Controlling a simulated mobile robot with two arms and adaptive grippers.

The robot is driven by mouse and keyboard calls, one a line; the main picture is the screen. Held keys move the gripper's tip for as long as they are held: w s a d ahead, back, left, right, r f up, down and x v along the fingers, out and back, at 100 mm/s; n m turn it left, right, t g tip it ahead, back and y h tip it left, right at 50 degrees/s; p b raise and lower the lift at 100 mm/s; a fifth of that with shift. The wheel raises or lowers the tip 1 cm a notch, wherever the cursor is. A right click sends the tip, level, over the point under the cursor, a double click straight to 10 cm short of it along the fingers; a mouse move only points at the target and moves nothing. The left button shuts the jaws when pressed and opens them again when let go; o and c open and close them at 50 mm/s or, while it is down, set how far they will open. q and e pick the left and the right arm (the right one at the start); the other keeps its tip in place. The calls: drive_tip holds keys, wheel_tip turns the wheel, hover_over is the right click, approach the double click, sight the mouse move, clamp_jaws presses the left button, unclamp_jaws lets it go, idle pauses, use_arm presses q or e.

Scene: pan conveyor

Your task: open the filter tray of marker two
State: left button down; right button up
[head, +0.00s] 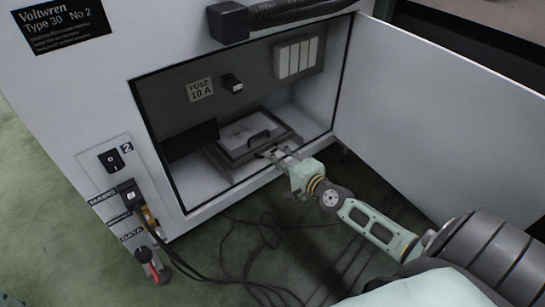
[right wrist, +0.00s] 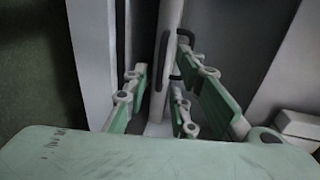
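The marker is a white cabinet (head: 80,85) labelled "Voltwren Type 30 No 2". Its lower compartment is open. Inside, on the floor, is a grey tray-like unit (head: 232,160) with a pale top and a dark handle (head: 258,135); it looks like the filter tray. My right gripper (head: 270,153) reaches into the compartment at the unit's front edge, just below the handle. In the right wrist view its green fingers (right wrist: 163,75) are apart, with a pale bar and a dark handle (right wrist: 184,42) near the tips. I cannot tell whether they touch. My left gripper is not in view.
The compartment door (head: 440,100) stands wide open on the right, beside my right arm. A fuse holder (head: 232,84) is on the compartment's back wall. Plugs and a switch (head: 113,160) are on the left front. Dark cables (head: 250,235) lie on the green floor.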

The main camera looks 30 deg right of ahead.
drive_tip(key=shift+x, duration=1.55)
drive_tip(key=shift+c, duration=0.4)
clamp_jaws()
